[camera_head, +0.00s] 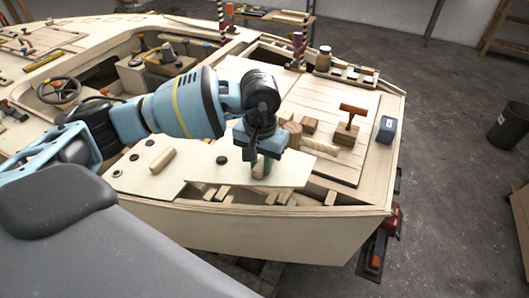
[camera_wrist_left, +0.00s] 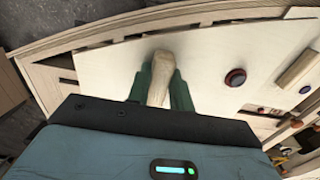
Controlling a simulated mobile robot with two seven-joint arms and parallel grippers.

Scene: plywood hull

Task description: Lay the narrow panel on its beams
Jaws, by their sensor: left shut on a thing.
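The narrow panel (camera_head: 290,172) is a pale plywood board with a dark round knob (camera_head: 222,160) and a wooden handle (camera_head: 259,170). My left gripper (camera_head: 262,172) points down and is shut on this handle. In the left wrist view, its green fingers (camera_wrist_left: 160,88) flank the handle (camera_wrist_left: 161,68). The panel lies over an opening in the deck, with beams (camera_head: 271,197) showing below its front edge. I cannot tell whether it touches them. My right gripper is not in view.
Left of the panel is another board (camera_head: 140,180) with a wooden handle (camera_head: 162,160). A planked deck (camera_head: 335,125) behind bears wooden blocks, an orange-topped tool (camera_head: 349,115) and a blue box (camera_head: 387,129). A jar (camera_head: 323,59) stands farther back.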

